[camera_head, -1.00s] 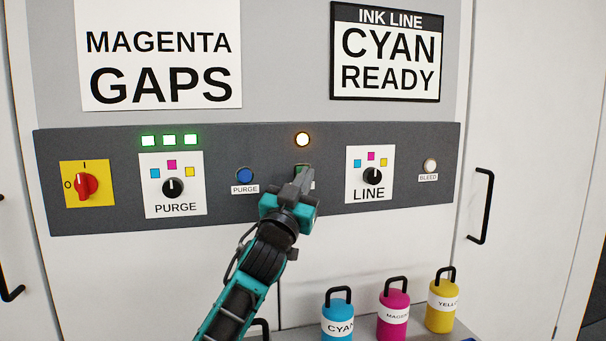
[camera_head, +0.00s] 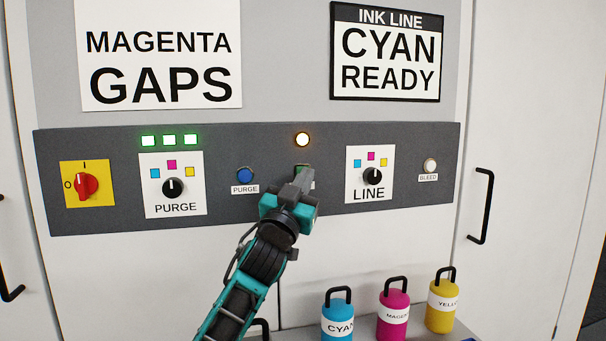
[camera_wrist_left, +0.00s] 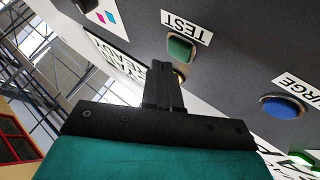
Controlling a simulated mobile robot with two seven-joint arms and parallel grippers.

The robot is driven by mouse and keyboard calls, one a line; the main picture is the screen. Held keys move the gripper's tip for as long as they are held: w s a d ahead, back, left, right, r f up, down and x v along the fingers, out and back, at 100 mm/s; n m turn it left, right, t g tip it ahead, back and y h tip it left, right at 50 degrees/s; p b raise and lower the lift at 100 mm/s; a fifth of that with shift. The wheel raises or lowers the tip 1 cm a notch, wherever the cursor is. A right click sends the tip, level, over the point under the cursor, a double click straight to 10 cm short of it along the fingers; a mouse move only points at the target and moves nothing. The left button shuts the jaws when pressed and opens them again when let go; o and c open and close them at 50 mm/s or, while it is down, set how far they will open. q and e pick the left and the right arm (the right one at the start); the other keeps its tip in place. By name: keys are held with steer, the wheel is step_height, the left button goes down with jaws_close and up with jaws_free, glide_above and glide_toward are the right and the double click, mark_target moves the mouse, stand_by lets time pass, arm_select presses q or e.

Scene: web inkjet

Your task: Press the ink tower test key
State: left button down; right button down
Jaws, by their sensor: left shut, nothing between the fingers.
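The green test key (camera_wrist_left: 181,48), with a TEST label (camera_wrist_left: 186,27) beside it, shows whole in the left wrist view. In the head view only a sliver of the key (camera_head: 301,168) shows above my left gripper, and its label is mostly hidden. My left gripper (camera_head: 302,176) is shut and empty, its fingers pointing at the panel right at the key. In the left wrist view the fingertips (camera_wrist_left: 163,68) appear just short of the key; I cannot tell whether they touch it. My right gripper is out of view.
The grey panel (camera_head: 230,215) also holds a blue purge button (camera_head: 245,175), a purge dial (camera_head: 173,187), a line dial (camera_head: 372,176), a white bleed button (camera_head: 430,166) and a red switch (camera_head: 86,185). An amber lamp (camera_head: 302,139) glows above the key. Ink bottles stand below right.

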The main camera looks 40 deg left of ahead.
arm_select(q)
steer(key=shift+a, duration=0.1)
stand_by(0.5)
steer(key=shift+w+a, duration=0.25)
steer(key=shift+w+a, duration=0.3)
steer(key=shift+a, duration=0.05)
stand_by(0.7)
steer(key=shift+d, duration=0.1)
steer(key=shift+s+d+p, duration=0.35)
steer(key=shift+s+d, duration=0.2)
stand_by(0.4)
steer(key=s+d, duration=0.3)
steer(key=shift+s+d+p, duration=0.15)
steer(key=shift+d+p, duration=0.2)
steer(key=shift+d, duration=0.05)
stand_by(0.8)
